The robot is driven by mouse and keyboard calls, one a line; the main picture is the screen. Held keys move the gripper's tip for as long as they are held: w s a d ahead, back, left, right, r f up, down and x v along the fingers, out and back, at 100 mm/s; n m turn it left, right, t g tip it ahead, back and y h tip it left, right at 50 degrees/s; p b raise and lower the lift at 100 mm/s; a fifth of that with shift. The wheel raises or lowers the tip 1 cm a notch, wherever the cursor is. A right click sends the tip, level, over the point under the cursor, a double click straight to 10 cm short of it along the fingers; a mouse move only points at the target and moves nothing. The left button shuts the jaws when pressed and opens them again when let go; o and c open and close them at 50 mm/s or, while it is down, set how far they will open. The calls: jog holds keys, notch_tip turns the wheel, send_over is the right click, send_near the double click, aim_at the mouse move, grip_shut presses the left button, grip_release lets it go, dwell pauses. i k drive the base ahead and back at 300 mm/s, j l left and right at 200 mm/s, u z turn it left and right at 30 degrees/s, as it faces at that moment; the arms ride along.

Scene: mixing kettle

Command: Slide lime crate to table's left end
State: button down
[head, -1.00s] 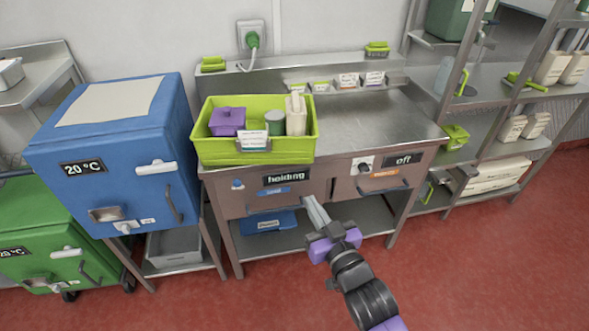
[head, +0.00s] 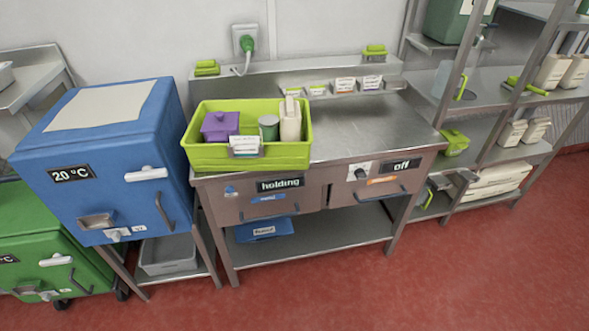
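The lime crate (head: 205,158) stands upright on the left part of the steel table (head: 375,125), close to its left and front edges. It holds a purple lidded tub (head: 219,126), a green-grey canister (head: 268,128) and a cream bottle (head: 290,120). A white label (head: 245,145) is on its front wall. My gripper is out of the head view, so its state and its place relative to the crate do not show.
A blue box marked 20 °C (head: 105,165) stands directly left of the table. The table top right of the crate is clear. A shelf (head: 340,85) with small labelled packs runs along the back. A steel rack (head: 490,120) stands at the right.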

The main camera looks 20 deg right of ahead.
aim_at(204, 157)
jog(key=i+j+z, duration=0.1)
jog(key=j+z, duration=0.2)
jog(key=z, duration=0.2)
jog(key=i+j+z, duration=0.1)
jog(key=j+z, duration=0.25)
jog(key=z, duration=0.15)
jog(key=j+z, duration=0.2)
jog(key=j, duration=0.7)
jog(key=j+z, duration=0.15)
jog(key=j, duration=0.7)
jog(key=k+j+z, duration=0.2)
jog(key=j, duration=1.55)
